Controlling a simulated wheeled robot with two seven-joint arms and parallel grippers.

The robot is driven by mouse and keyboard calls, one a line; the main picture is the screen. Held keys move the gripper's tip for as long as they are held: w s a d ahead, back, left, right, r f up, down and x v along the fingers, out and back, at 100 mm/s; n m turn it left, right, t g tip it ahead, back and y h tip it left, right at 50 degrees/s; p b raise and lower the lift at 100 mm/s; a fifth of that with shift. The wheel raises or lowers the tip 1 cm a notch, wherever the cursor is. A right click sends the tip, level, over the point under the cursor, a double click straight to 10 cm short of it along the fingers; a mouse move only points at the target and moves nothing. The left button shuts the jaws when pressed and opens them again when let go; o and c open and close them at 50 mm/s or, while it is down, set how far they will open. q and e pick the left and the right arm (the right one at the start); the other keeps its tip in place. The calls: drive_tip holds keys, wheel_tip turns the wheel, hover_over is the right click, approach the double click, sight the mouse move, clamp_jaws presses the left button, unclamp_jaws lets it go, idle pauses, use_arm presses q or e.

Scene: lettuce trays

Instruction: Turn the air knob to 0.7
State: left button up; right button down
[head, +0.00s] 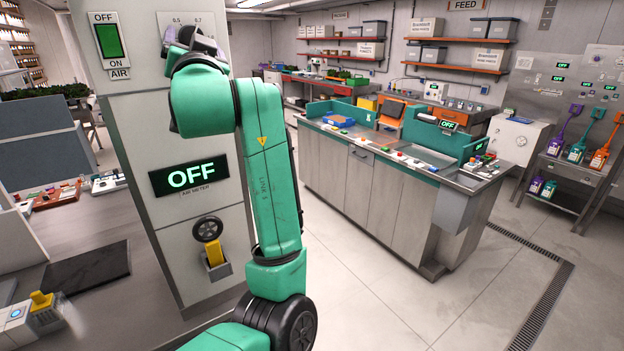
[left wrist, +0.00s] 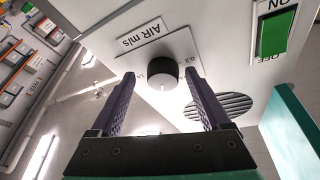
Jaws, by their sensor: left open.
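The air knob (left wrist: 158,72) is a black round knob on a pale panel in the left wrist view, beside a plate marked "AIR m/s". A small white mark shows at its lower edge. My left gripper (left wrist: 160,80) is open, one dark finger on each side of the knob; I cannot tell whether either touches it. In the head view my left gripper (head: 192,40) is at the panel top and mostly hides the knob; the labels 0.5 and 0.7 show above it. The air meter display (head: 188,177) reads OFF. My right gripper is not in view.
A green switch (head: 110,40) with OFF above and ON below sits left of the knob on the grey column (head: 145,110). A small wheel (head: 208,229) and a yellow part (head: 214,254) sit lower on the column. A workbench (head: 385,180) stands to the right, with clear floor before it.

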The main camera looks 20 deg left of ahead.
use_arm(q)
drive_tip(key=s+d+f+n+g+y+b, duration=0.35)
drive_tip(key=s+d+f+n+b, duration=0.3)
drive_tip(key=d+n+b, duration=0.45)
drive_tip(key=w+d+f+m+t+h, duration=0.2)
drive_tip(key=w+f+m+h, duration=0.2)
drive_tip(key=w+f, duration=0.5)
drive_tip(key=w+d+f+m+t+h+b, duration=0.1)
drive_tip(key=w+d+f+m+t+h, duration=0.1)
drive_tip(key=w+f+m, duration=0.6)
wheel_tip(320, 180, down, 2)
drive_tip(key=shift+w+d+f+m+h, duration=0.1)
drive_tip(key=shift+w+d+m+h, duration=0.2)
drive_tip(key=shift+w+d+h, duration=0.65)
drive_tip(key=shift+w+a+t+h, duration=0.1)
drive_tip(key=shift+a+t+h, duration=0.1)
drive_tip(key=shift+t+h, duration=0.1)
